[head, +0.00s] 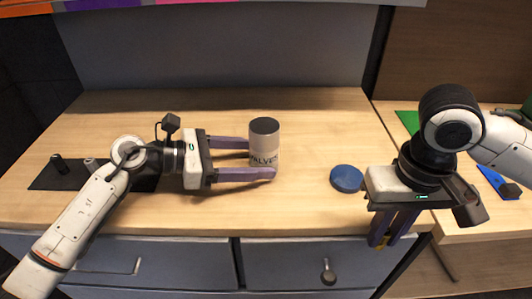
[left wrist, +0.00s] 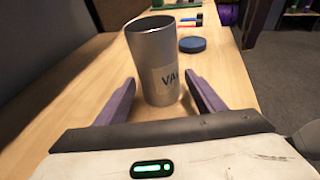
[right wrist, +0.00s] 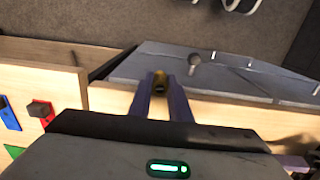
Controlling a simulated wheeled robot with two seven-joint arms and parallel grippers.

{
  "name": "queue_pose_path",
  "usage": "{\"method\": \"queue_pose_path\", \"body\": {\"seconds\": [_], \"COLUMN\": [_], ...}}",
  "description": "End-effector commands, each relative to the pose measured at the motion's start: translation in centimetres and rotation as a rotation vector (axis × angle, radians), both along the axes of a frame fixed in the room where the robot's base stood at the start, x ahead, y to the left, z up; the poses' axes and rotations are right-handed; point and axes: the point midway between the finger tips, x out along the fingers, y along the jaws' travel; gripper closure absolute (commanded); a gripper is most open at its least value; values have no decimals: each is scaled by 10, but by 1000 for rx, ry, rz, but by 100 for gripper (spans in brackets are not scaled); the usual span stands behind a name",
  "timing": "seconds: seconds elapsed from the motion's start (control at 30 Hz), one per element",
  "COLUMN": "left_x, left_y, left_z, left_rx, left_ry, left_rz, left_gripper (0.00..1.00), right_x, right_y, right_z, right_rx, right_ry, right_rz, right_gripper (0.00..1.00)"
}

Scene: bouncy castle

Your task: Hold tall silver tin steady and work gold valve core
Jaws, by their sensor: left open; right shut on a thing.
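The tall silver tin (head: 264,144) stands upright on the wooden table with a pale label that reads in part "VALVES". It also shows in the left wrist view (left wrist: 153,65), where its top looks open. My left gripper (head: 262,158) is open, its two purple fingers reaching to either side of the tin. The gold valve core (right wrist: 160,82) is between the fingertips of my right gripper (right wrist: 162,84), which is shut on it.
A round blue lid (head: 346,178) lies on the table right of the tin. A black mat (head: 50,176) with small dark items lies at the left. Blue drawers (head: 300,262) with a knob are below the front edge. A green mat (head: 407,121) lies at the right.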

Motion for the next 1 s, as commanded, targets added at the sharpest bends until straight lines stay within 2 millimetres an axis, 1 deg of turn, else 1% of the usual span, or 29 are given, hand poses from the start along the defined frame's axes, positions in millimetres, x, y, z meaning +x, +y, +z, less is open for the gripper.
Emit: {"method": "queue_pose_path", "body": {"seconds": [0.03,0.2,0.5,0.67,0.7,0.87,1.0], "left_x": [2,4,4,4,4,4,4], "left_y": [-4,-12,-13,-12,-12,-12,-12], "left_z": [-2,-4,-3,-3,-4,-4,-4], "left_rx": [-1,-1,-1,-1,-1,-1,-1], "left_ry": [-1,1,1,1,1,1,1], "left_rz": [0,0,0,0,0,0,0], "left_gripper": [37,37,37,64,67,67,67], "right_x": [0,0,0,0,0,0,2], "right_y": [0,0,0,0,0,1,6], "right_z": [-4,-5,-5,-5,-5,-4,2], "right_rx": [0,0,0,0,0,0,1], "right_ry": [0,0,0,0,0,-1,-2], "right_rz": [0,0,0,0,0,-10,-100], "right_gripper": [100,100,100,100,100,100,100]}}
